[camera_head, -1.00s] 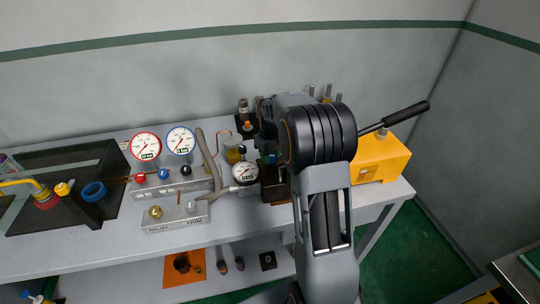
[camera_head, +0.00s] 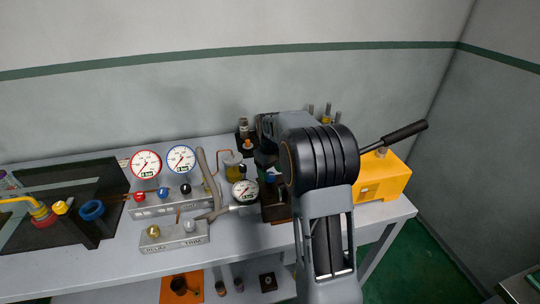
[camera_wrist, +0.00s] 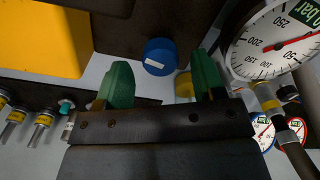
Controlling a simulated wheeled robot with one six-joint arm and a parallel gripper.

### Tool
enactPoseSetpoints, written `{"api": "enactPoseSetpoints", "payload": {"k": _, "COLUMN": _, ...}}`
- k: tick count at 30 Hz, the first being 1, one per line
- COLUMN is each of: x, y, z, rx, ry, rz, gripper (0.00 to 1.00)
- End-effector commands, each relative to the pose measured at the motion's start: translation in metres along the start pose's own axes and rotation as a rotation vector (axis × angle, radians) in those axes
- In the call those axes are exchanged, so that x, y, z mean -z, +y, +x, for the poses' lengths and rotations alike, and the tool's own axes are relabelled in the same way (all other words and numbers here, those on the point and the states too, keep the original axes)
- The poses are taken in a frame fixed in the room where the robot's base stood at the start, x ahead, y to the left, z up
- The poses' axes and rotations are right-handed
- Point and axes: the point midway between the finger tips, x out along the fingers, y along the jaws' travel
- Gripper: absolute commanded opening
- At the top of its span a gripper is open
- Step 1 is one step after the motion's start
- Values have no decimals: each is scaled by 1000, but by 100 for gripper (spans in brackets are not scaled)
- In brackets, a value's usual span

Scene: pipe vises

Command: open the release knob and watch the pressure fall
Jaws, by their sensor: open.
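In the wrist view, my gripper (camera_wrist: 158,75) is open and empty, with two green finger pads spread apart. A blue round knob with a white label (camera_wrist: 160,57) shows between and beyond the fingertips, in front of a dark brown block; I cannot tell for certain that it is the release knob, and no contact shows. A white gauge with a red needle (camera_wrist: 275,45) is at the right, cut off by the frame edge. In the head view, this gauge seems to be the small one (camera_head: 245,190) left of the dark block (camera_head: 275,207). My arm largely hides the gripper there.
A yellow box (camera_head: 385,178) with a black-handled lever stands right of my arm. Left are red-rimmed (camera_head: 146,163) and blue-rimmed (camera_head: 181,159) gauges, a grey block with a brass knob (camera_head: 153,231), and a dark tray (camera_head: 90,170).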

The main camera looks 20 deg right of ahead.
Motion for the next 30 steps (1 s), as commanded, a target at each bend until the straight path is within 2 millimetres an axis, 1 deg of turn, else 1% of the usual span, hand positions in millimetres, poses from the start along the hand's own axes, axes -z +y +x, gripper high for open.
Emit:
{"api": "enactPoseSetpoints", "payload": {"k": 1, "x": 1, "y": 0, "z": -9, "rx": -3, "ry": 5, "rz": 0, "gripper": 63}}
{"api": "enactPoseSetpoints", "payload": {"k": 9, "x": 1, "y": 0, "z": -65, "rx": -3, "ry": 5, "rz": 0, "gripper": 63}}
{"api": "enactPoseSetpoints", "payload": {"k": 15, "x": 0, "y": 0, "z": -99, "rx": -2, "ry": 4, "rz": 0, "gripper": 63}}
{"api": "enactPoseSetpoints", "payload": {"k": 18, "x": 1, "y": 0, "z": -111, "rx": -2, "ry": 3, "rz": 0, "gripper": 63}}
{"api": "enactPoseSetpoints", "payload": {"k": 21, "x": 0, "y": 0, "z": -118, "rx": -1, "ry": 3, "rz": 0, "gripper": 63}}
{"api": "enactPoseSetpoints", "payload": {"k": 25, "x": 0, "y": 0, "z": -123, "rx": -1, "ry": 1, "rz": 0, "gripper": 63}}
{"api": "enactPoseSetpoints", "payload": {"k": 30, "x": 0, "y": 0, "z": -124, "rx": -1, "ry": 1, "rz": 0, "gripper": 63}}
